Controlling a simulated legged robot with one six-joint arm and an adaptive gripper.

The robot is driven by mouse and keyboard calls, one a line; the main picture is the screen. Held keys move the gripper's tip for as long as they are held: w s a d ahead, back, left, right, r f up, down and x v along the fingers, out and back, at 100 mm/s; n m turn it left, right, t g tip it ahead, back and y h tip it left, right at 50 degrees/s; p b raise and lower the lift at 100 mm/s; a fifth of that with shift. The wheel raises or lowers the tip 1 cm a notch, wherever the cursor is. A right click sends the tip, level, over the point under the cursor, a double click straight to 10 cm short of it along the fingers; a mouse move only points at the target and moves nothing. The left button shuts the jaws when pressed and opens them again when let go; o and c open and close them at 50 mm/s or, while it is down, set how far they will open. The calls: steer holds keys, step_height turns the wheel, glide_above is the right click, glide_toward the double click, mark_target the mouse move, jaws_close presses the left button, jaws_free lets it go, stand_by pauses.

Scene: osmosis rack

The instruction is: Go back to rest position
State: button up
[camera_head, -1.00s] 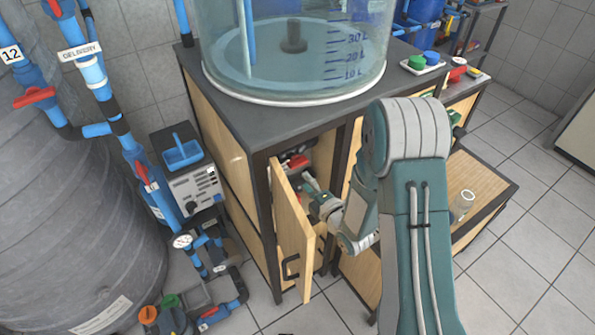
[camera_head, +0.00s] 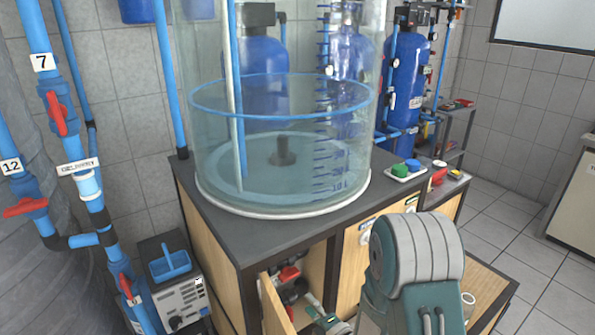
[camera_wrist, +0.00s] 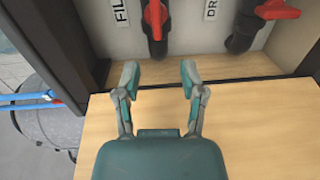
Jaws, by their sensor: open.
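My gripper (camera_wrist: 158,80) is open and empty in the wrist view, its two fingers spread apart. It points at a cabinet opening with two red-handled valves, a left valve (camera_wrist: 155,18) and a right valve (camera_wrist: 272,10). The fingers are apart from both. In the head view my arm reaches to the open cabinet under the tank, and the lower part of the arm is cut off by the frame. The cabinet door (camera_head: 274,308) stands open. A red valve handle (camera_head: 289,273) shows inside.
A clear tank (camera_head: 280,165) stands on the cabinet top (camera_head: 245,235). Pipes and a control box (camera_head: 183,302) are at the left. A small tray (camera_head: 405,172) with green and blue caps sits at the right. A wooden panel (camera_wrist: 255,120) lies below my gripper. Floor is free at the right.

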steer(key=s+d+r+m+g+h, duration=0.3)
steer(key=d+r+m+h, duration=0.65)
steer(key=r+m, duration=0.45)
steer(key=s+d+r+m+g, duration=0.1)
steer(key=s+r+m+g, duration=0.2)
steer(key=s, duration=0.7)
steer(key=s+r+m+g, duration=0.3)
steer(key=s+r+m, duration=0.2)
steer(key=s, duration=0.6)
steer(key=m, duration=0.2)
steer(key=shift+d+m, duration=0.3)
steer(key=shift+d, duration=0.1)
